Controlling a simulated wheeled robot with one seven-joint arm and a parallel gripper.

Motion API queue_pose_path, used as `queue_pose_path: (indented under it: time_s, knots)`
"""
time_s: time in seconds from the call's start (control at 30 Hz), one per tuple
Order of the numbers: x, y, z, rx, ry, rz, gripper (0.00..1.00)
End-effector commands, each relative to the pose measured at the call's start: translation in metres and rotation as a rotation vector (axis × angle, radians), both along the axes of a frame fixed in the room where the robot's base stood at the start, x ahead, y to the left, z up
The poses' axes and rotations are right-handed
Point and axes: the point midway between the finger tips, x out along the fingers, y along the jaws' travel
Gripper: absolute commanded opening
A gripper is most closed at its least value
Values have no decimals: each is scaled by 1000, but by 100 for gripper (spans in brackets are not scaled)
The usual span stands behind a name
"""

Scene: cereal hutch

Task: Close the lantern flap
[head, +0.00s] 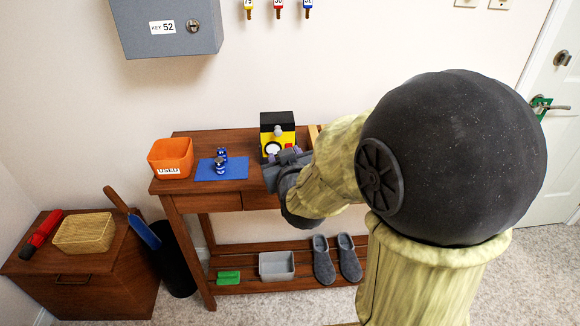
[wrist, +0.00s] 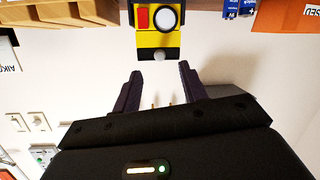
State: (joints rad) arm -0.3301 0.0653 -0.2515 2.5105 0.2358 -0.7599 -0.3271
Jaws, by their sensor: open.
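The lantern (head: 285,141) is a black and yellow box with a round white lens and a grey knob, standing on the wooden table. In the wrist view the lantern (wrist: 155,40) appears upside down, with a red patch beside the lens. I cannot make out the flap's edge or how far open it is. My gripper (wrist: 159,72) is open and empty, its two dark fingers apart and pointing at the lantern's knob side. In the head view my gripper (head: 286,157) is in front of the lantern and hides its lower right part. I see no clear contact.
On the wooden table (head: 184,187), an orange bin (head: 171,158) and a blue mat (head: 234,169) with small blue items lie left of the lantern. A grey key cabinet (head: 168,42) hangs above left. Grey slippers (head: 323,262) and a grey tray (head: 277,265) are on the lower shelf.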

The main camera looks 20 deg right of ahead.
Motion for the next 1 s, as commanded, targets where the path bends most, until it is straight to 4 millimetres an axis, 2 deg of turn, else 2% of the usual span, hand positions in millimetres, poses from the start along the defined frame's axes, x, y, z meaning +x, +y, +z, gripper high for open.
queue_pose_path:
  time_s: [0.07, 0.13, 0.6, 0.8, 1.0]
  knots:
    - [-16, 1, 6, 1, 0, 2, 42]
    - [-19, 2, 2, 1, -3, -2, 42]
    - [-58, 6, 12, 2, -1, 0, 42]
    - [-67, 7, 15, 1, 3, 2, 42]
    - [-67, 7, 16, 0, 4, 2, 42]
